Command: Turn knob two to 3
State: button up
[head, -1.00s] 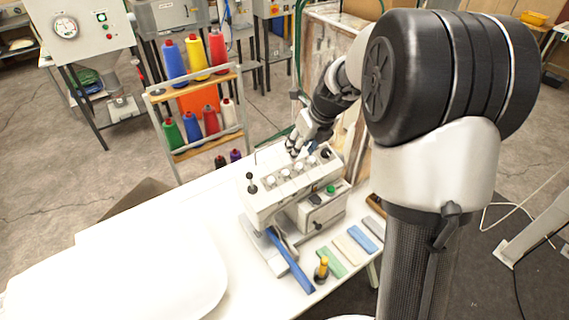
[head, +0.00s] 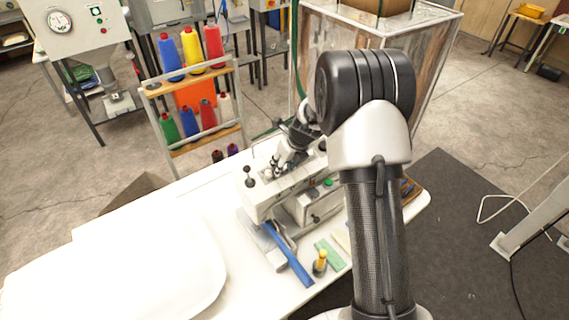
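The white sewing machine (head: 258,204) stands on the white table, with a row of small knobs along its top. My gripper (head: 277,172) is over the machine's top, close to the knobs toward the left part of the row. My gripper and arm hide most of the knobs, so I cannot tell which one is nearest or how knob two is set. The fingers are small and dark here; whether they are open, shut or touching a knob cannot be made out.
A thread rack (head: 197,105) with several coloured cones stands behind the table.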

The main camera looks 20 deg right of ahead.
grip_shut()
dwell(0.5)
